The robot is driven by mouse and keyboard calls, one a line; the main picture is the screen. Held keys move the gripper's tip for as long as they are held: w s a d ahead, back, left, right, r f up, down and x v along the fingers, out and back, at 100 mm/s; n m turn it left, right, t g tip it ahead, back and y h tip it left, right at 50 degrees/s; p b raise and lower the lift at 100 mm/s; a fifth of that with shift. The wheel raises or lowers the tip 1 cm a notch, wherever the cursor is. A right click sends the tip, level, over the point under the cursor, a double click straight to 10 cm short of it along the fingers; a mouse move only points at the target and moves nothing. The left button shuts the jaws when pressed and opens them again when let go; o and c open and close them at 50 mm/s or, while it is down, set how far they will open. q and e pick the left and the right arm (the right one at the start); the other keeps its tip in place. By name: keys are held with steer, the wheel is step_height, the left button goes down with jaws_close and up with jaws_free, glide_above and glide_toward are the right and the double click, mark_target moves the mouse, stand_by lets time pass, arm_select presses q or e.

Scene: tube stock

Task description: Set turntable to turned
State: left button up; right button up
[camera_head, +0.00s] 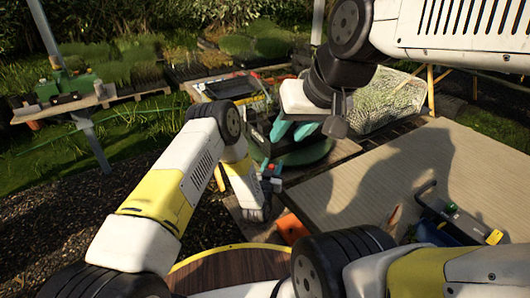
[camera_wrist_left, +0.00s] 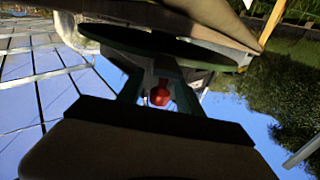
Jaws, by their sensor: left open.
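The turntable (camera_head: 318,154) is a round green disc on the far bench in the head view, partly hidden behind my right gripper. In the left wrist view a dark green disc (camera_wrist_left: 150,42) shows from a low angle, with a red knob (camera_wrist_left: 160,92) below its edge. My left gripper (camera_head: 272,172) is low in front of the disc. Its open fingers (camera_wrist_left: 158,95) appear on either side of the red knob; contact cannot be told. My right gripper (camera_head: 293,130) hangs above the disc, its teal fingers apart, with nothing seen between them.
A ribbed beige tabletop (camera_head: 400,180) fills the right, with a dark and yellow tool (camera_head: 455,220) at its edge. A round wooden top (camera_head: 225,268) is at the front. A side shelf (camera_head: 95,104) holds a green machine (camera_head: 68,85). Trays of plants stand behind.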

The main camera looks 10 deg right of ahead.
arm_select(q)
steer(key=shift+w+d, duration=0.2)
steer(key=shift+w, duration=0.25)
steer(key=shift+c, duration=0.4)
jaws_close()
stand_by(0.8)
